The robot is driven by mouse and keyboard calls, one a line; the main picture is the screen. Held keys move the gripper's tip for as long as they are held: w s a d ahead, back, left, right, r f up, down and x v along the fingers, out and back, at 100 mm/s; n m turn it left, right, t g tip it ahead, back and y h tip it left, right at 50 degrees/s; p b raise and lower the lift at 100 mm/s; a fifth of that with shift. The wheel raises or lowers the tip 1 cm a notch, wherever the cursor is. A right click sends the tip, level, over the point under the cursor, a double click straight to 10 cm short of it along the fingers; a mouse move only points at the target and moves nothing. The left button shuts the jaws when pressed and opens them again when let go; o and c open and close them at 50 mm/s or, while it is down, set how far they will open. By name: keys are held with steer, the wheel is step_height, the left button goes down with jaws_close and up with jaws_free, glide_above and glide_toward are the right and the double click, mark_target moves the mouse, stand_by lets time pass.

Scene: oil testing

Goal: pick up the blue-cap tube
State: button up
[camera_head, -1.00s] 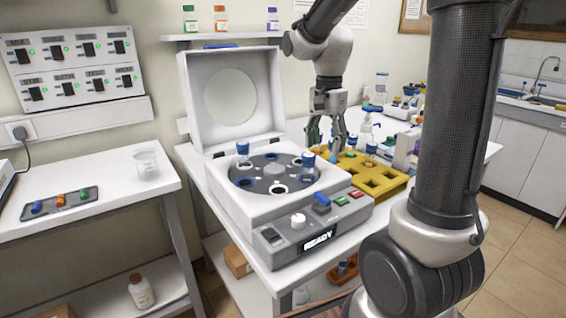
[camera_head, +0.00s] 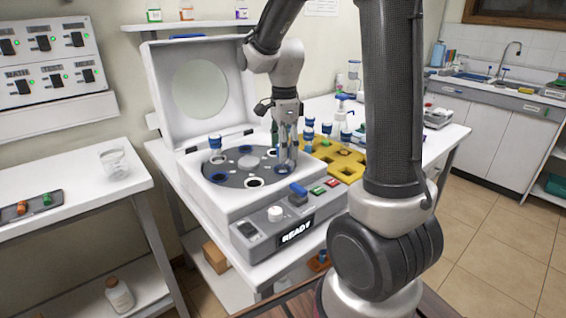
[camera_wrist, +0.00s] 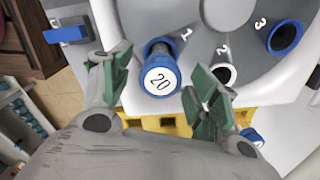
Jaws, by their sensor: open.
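A blue-cap tube (camera_wrist: 160,75) marked "20" stands in the rotor by the number 1. In the wrist view its cap lies between the spread green-padded fingers of my gripper (camera_wrist: 158,90). In the head view my gripper (camera_head: 287,152) points down over the right side of the rotor (camera_head: 225,174), and its fingers mostly hide that tube. Another blue-cap tube (camera_head: 215,142) stands at the rotor's left. Several more blue-cap tubes (camera_head: 309,127) stand at the yellow rack (camera_head: 345,168). My gripper is open; contact with the cap cannot be told.
The white centrifuge's lid (camera_head: 200,90) stands open behind the rotor. Its front panel (camera_head: 280,220) reads READY and has a blue switch. The yellow rack lies close to the right of my gripper. A glass beaker (camera_head: 115,164) stands on the left table.

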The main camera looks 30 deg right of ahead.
steer(key=shift+f, duration=0.25)
steer(key=c, duration=1.1)
steer(key=shift+r, duration=0.1)
steer(key=shift+c, duration=0.2)
